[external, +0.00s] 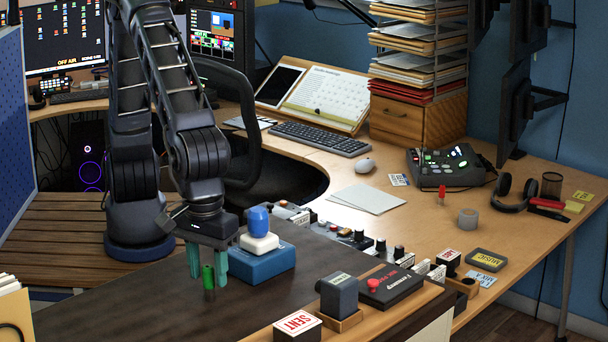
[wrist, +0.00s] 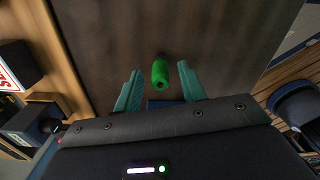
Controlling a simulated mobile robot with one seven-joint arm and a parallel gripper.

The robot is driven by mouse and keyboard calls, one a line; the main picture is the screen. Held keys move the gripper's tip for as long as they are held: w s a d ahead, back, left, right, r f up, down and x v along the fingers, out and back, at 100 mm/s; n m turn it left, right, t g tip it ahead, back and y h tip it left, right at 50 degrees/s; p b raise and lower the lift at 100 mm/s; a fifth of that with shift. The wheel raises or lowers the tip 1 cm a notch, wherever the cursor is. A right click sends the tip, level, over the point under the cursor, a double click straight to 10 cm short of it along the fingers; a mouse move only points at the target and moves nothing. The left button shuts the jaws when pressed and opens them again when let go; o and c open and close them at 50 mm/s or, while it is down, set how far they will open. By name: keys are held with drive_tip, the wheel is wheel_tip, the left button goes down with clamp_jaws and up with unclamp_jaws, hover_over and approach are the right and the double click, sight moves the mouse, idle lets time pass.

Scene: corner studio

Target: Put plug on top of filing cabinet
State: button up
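A small green cylinder, which looks like the plug (external: 208,277), stands upright at the dark surface in the external view. It also shows in the wrist view as a green plug (wrist: 160,75) with a hole in its near end. My gripper (external: 208,276) points down with its two teal fingers on either side of the plug. In the wrist view my gripper (wrist: 160,68) is open, with a gap between the plug and each finger. No filing cabinet is plain to see; a wooden drawer unit (external: 398,118) under the paper trays may be it.
A blue box with a white and blue top (external: 262,262) stands close behind my gripper. A dark block (external: 338,296), a black box with a red button (external: 394,288) and a SENT stamp (external: 297,325) stand along the front right edge. The dark surface (external: 120,310) left of my gripper is clear.

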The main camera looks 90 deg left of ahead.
sight(207, 267)
wheel_tip(207, 267, up, 12)
drive_tip(key=w+a+r+m, duration=0.2)
drive_tip(key=w+a, duration=0.2)
drive_tip(key=a, duration=0.7)
drive_tip(key=w+a+r+m+t+h, duration=0.15)
drive_tip(key=w+a, duration=0.25)
drive_tip(key=a, duration=0.7)
drive_tip(key=w+a+r+m, duration=0.2)
drive_tip(key=w+a, duration=0.2)
drive_tip(key=a, duration=0.7)
drive_tip(key=s+a+f+m+t, duration=0.1)
drive_tip(key=s+a+m+t, duration=0.2)
drive_tip(key=a, duration=1.3)
drive_tip(key=s+a+f+m+y, duration=0.1)
drive_tip(key=s+a+f+m, duration=0.2)
drive_tip(key=s+a, duration=0.7)
wheel_tip(207, 267, down, 3)
drive_tip(key=shift+s+a+r, duration=0.1)
drive_tip(key=shift+s+a, duration=0.2)
drive_tip(key=shift+a, duration=0.6)
drive_tip(key=shift+m+y, duration=0.25)
